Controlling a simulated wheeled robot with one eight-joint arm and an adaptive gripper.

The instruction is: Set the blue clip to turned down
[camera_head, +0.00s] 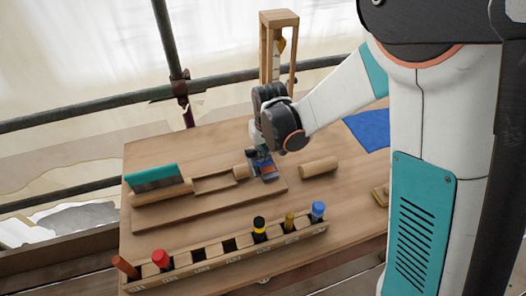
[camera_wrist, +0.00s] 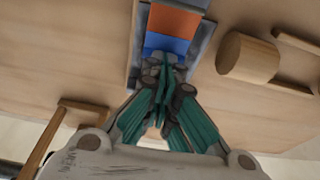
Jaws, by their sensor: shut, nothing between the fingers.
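The blue clip (camera_wrist: 164,43) shows at the top of the wrist view as blue parts with an orange face between them, set in a grey metal frame. In the head view the clip (camera_head: 265,168) sits at the right end of a wooden board, partly hidden by my gripper (camera_head: 259,154). My gripper (camera_wrist: 162,68) is shut and empty, its fingertips at the near blue part of the clip. I cannot tell whether they touch it. Whether the clip is turned up or down is not clear.
A wooden rack (camera_head: 218,264) with several coloured pegs runs along the front. A teal-topped block (camera_head: 153,177) stands left, a wooden cylinder (camera_head: 319,168) lies right of the clip, and a tall wooden frame (camera_head: 294,50) rises behind. A blue sheet (camera_head: 369,128) lies at the right.

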